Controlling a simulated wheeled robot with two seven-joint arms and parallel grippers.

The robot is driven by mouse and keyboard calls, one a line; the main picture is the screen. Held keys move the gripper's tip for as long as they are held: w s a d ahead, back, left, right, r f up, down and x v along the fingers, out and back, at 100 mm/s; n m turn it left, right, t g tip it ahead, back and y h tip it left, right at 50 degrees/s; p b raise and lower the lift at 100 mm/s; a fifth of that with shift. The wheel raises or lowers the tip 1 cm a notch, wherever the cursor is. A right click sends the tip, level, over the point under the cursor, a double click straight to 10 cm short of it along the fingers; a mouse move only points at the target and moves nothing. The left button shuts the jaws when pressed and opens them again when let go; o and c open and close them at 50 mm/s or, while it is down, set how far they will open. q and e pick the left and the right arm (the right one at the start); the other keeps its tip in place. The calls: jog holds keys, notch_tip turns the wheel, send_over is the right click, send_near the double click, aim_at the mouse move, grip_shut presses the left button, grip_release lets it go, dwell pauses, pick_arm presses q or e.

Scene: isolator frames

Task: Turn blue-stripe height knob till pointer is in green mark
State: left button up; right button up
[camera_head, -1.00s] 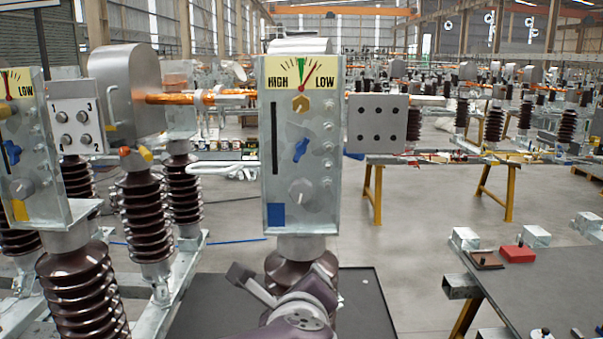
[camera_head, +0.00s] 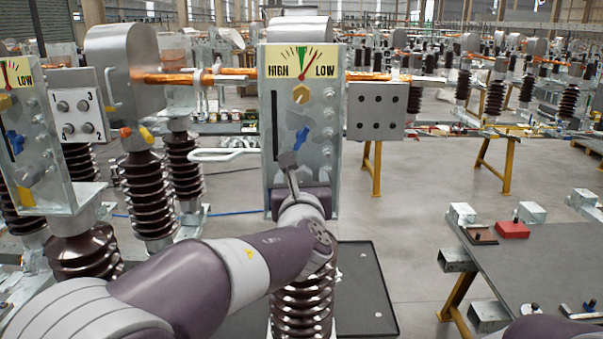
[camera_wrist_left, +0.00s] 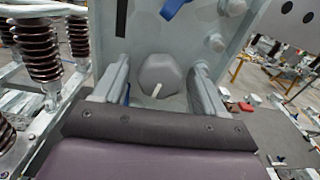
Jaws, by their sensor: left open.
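The upright metal panel (camera_head: 325,175) stands in the middle of the head view. Its yellow HIGH–LOW dial (camera_head: 283,58) has a green mark at top centre; the red pointer (camera_head: 309,63) leans right of it, toward LOW. A yellow hex knob (camera_head: 300,93) and a blue knob (camera_head: 301,138) sit below. My left gripper (camera_head: 290,172) is in front of the panel's lower part and hides the blue patch and low grey knob there. In the left wrist view, the grey knob (camera_wrist_left: 160,73) with a white line lies between the open fingers of my left gripper (camera_wrist_left: 162,68), with visible gaps both sides.
A similar panel (camera_head: 40,150) with a yellow patch stands at left. A numbered box (camera_head: 78,105) and a box with dark holes (camera_head: 376,110) flank the central panel. A white bent rod (camera_head: 215,155) sticks out left of it. A grey table (camera_head: 540,260) stands at right.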

pick_arm(q)
jog(key=c, duration=1.1)
jog(key=shift+o, duration=0.2)
jog(key=shift+f+b, duration=0.15)
jog(key=shift+b, duration=0.45)
jog(key=n+b, duration=0.8)
jog(key=b, duration=0.2)
jog(key=shift+f+b, duration=0.15)
jog(key=shift+b, duration=0.15)
jog(key=n+b, duration=0.4)
jog(key=n, duration=0.1)
jog(key=shift+n, duration=0.4)
jog(key=n+b, duration=0.2)
jog(key=n, duration=0.1)
jog(key=n+b, duration=0.1)
jog(key=n, duration=0.1)
jog(key=shift+r, duration=0.25)
jog(key=o, duration=1.1)
jog(key=shift+c, duration=0.2)
